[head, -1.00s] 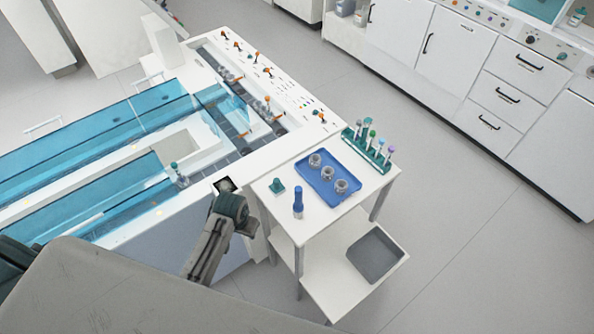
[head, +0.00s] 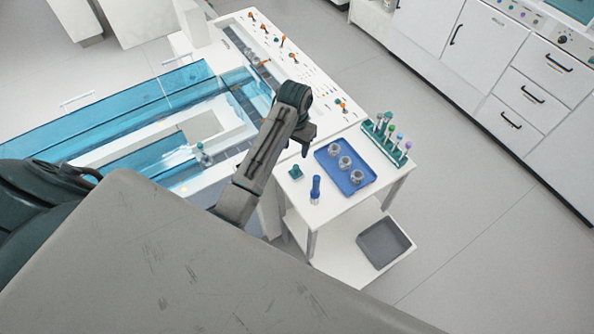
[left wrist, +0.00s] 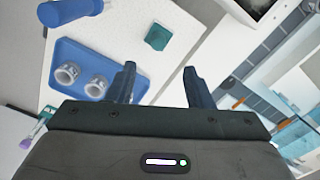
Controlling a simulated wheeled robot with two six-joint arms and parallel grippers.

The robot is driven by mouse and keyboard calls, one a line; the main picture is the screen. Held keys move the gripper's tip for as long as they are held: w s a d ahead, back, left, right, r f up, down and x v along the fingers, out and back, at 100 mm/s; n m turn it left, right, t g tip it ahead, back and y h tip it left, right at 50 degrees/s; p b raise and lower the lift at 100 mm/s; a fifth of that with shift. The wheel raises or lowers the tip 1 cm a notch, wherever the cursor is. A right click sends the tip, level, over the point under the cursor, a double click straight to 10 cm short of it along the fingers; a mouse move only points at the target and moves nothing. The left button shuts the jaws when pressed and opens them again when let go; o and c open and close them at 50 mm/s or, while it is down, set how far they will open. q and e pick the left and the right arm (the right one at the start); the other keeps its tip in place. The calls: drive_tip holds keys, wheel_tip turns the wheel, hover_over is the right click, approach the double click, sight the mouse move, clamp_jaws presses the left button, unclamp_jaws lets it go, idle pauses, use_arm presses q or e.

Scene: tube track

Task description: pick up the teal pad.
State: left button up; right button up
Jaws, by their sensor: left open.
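The teal pad (head: 296,172) is a small block lying on the white side table (head: 290,193), left of the blue tray. In the left wrist view the teal pad (left wrist: 158,36) shows beyond the fingertips, between their lines and apart from them. My left gripper (head: 306,150) hangs above the table's back left edge, a little beyond the pad in the head view. In the left wrist view my left gripper (left wrist: 159,75) has its two dark fingers spread with nothing between them. My right gripper is not in view.
A blue tray (head: 328,165) with several metal rings stands right of the pad. A green rack (head: 398,160) with capped tubes is at the back right. A grey bin (head: 383,244) sits on the lower shelf.

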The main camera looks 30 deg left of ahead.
use_arm(q)
hover_over(296, 166)
wheel_tip(296, 166, down, 4)
drive_tip(key=shift+a+f+p, duration=0.1)
drive_tip(key=shift+p, duration=0.35)
drive_tip(key=shift+f, duration=0.2)
wheel_tip(296, 166, down, 4)
drive_tip(key=shift+s+f+p, duration=0.1)
drive_tip(key=shift+p, duration=1.1)
drive_tip(key=shift+f, duration=0.25)
clamp_jaws()
